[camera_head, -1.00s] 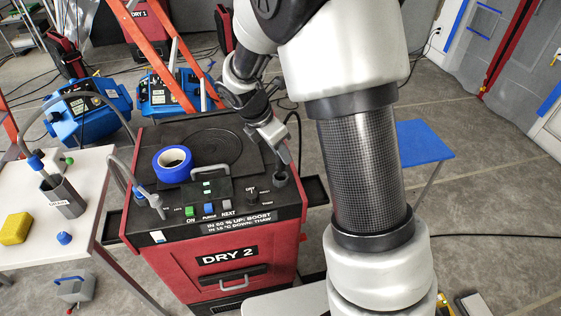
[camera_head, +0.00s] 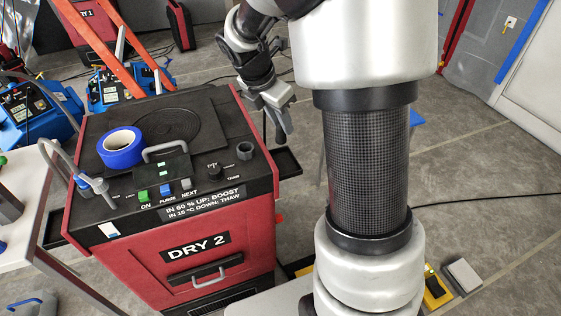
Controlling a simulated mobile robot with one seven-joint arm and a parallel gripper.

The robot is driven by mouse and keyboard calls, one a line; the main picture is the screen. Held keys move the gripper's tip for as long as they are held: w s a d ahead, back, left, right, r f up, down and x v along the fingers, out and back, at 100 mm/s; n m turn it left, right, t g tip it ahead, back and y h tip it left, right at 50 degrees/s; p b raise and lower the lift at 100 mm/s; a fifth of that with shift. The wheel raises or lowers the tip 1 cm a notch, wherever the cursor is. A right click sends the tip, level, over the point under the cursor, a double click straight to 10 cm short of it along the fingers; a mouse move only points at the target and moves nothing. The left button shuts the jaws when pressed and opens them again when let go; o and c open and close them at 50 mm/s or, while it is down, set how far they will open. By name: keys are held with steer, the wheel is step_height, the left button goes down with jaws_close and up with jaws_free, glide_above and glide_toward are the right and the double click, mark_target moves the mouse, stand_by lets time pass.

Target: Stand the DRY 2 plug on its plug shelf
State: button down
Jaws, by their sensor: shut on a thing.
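The DRY 2 machine (camera_head: 130,262) is a red dryer with a black top panel. Its plug shelf (camera_head: 287,162) appears to be the small black tray on the right side, and it looks empty. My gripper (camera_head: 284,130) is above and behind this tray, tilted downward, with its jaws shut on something. The held thing is mostly hidden by the fingers; I take it to be the DRY 2 plug.
A white table (camera_head: 25,205) stands at left, an orange ladder (camera_head: 100,45) behind. Floor right of the tray is clear up to my arm.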

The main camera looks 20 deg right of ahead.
mark_target(278, 142)
step_height(278, 142, down, 9)
steer(key=shift+r+b, duration=0.2)
steer(key=shift+b, duration=1)
steer(key=shift+f, duration=0.1)
steer(key=c, duration=1.5)
jaws_free()
